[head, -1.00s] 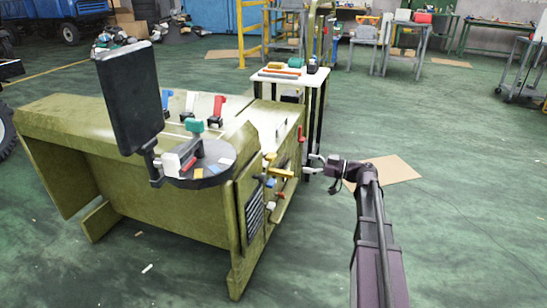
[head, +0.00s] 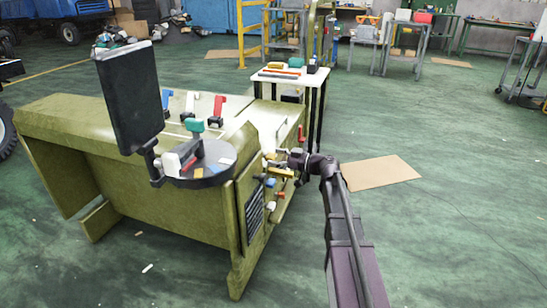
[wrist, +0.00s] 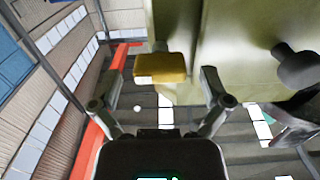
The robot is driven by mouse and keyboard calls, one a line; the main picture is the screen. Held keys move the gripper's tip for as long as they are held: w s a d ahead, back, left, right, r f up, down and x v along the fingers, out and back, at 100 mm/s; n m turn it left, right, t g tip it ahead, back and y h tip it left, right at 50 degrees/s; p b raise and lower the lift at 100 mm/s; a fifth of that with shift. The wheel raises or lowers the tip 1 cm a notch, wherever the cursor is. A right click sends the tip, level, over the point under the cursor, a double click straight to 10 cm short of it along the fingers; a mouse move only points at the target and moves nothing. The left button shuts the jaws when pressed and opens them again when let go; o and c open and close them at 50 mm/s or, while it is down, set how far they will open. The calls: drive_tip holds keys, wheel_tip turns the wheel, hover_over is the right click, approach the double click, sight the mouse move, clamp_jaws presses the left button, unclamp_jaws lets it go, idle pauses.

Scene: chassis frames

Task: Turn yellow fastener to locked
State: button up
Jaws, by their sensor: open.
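The yellow fastener (wrist: 161,68) is a small block on a short stem at the green chassis panel (wrist: 222,60) in the wrist view. My gripper (wrist: 160,82) is open, with one finger on each side of the fastener and a visible gap to both. In the head view my gripper (head: 284,159) is at the side panel of the green chassis (head: 190,222). A yellow piece (head: 281,171) shows just below it there, and the gripper partly covers that area. I cannot tell the fastener's locked marking.
A blue knob (head: 270,182) and a red handle (head: 301,134) sit close by on the same panel. A dark rounded knob (wrist: 296,66) is to the right in the wrist view. A white-topped table (head: 290,76) stands behind.

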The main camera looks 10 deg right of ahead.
drive_tip(key=shift+w+a, duration=0.1)
drive_tip(key=c, duration=1.2)
drive_tip(key=shift+o, duration=0.2)
